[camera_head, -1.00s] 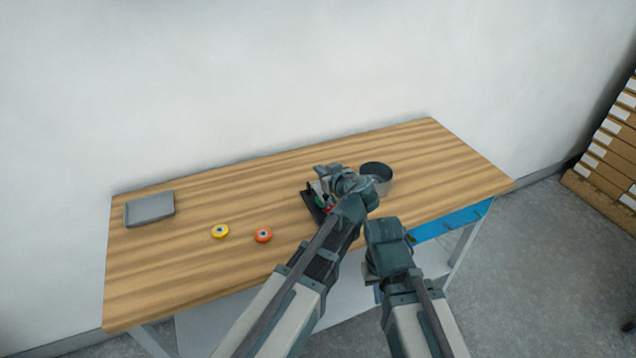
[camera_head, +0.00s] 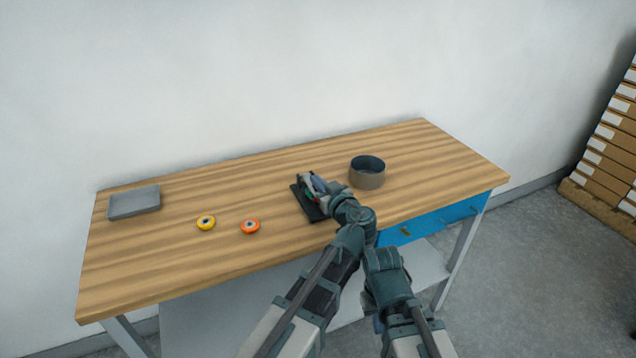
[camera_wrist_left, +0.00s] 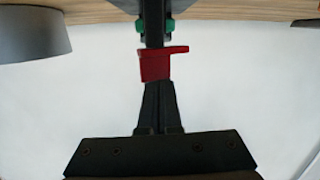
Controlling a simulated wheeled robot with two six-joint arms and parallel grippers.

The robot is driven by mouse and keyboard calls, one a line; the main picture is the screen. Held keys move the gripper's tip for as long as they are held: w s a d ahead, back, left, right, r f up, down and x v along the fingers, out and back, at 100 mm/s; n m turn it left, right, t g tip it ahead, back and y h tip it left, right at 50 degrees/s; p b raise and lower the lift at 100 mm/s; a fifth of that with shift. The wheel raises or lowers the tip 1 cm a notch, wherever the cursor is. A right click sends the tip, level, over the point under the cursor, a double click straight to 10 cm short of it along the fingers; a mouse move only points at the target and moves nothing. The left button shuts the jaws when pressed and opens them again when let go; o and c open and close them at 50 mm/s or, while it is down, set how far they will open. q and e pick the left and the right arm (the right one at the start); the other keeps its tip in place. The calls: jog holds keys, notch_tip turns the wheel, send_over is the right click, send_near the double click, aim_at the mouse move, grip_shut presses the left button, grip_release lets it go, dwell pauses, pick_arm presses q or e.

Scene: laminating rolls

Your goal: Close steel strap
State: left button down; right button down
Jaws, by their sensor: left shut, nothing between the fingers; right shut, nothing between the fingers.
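In the left wrist view my left gripper (camera_wrist_left: 160,88) is shut. Its fingertips are at a red piece (camera_wrist_left: 163,64) in front of a dark upright bar with green parts (camera_wrist_left: 167,28) beside it. I cannot tell whether they touch. My right gripper is hidden behind its arm.
A grey round bowl (camera_head: 367,180) stands right of the device. The back of the wooden table (camera_head: 240,180) is clear.

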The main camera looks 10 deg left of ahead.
pick_arm(q)
jog(key=shift+s+d+f, duration=0.1)
jog(key=shift+f, duration=0.25)
jog(key=shift+r, duration=0.15)
dwell(0.4)
